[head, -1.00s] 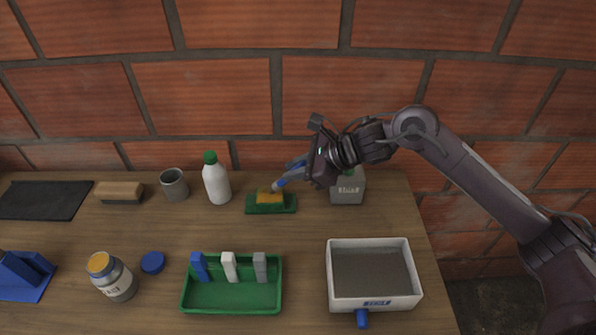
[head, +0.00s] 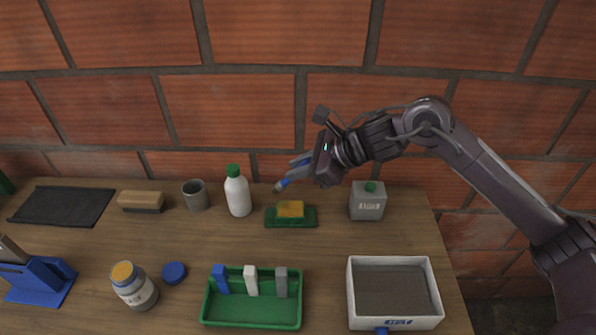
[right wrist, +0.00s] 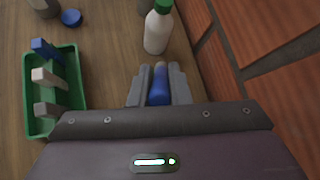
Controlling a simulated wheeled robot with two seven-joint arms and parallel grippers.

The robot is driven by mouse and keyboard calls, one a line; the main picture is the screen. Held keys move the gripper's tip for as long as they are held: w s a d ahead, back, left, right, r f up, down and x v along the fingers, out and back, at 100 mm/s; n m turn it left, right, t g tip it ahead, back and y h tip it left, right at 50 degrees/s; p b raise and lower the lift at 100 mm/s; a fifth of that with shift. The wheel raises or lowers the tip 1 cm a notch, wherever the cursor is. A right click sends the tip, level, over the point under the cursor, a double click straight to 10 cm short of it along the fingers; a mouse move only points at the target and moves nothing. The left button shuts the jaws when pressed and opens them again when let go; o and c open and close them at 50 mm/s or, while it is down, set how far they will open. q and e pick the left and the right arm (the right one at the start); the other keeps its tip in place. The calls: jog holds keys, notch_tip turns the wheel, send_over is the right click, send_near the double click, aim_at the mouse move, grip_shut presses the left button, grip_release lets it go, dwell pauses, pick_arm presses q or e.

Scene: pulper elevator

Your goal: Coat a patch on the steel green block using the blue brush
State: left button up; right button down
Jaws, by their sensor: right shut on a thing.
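My right gripper (head: 302,170) is shut on the blue brush (right wrist: 159,87) and holds it tilted, with its tip (head: 280,187) pointing down and left. The tip is above the table, apart from the yellow pad on a green base (head: 311,223), just up and left of it. A grey steel-looking block (head: 367,206) with a round green spot on top and a label on its front stands right of the pad, below the gripper. An open jar (head: 137,292) with an ochre top stands at the front left. My left gripper is not in view.
A white bottle (head: 238,196) and grey cup (head: 196,197) stand at the back. A green tray (head: 252,314) with upright pieces and a white box (head: 394,322) are in front. A blue lid (head: 174,273), wooden brush (head: 141,201) and blue stand (head: 46,280) lie left.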

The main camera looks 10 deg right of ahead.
jog(key=shift+w+a+r+p, duration=0.15)
jog(key=shift+r+p, duration=0.25)
jog(key=shift+r, duration=1.1)
jog(key=shift+f, duration=0.1)
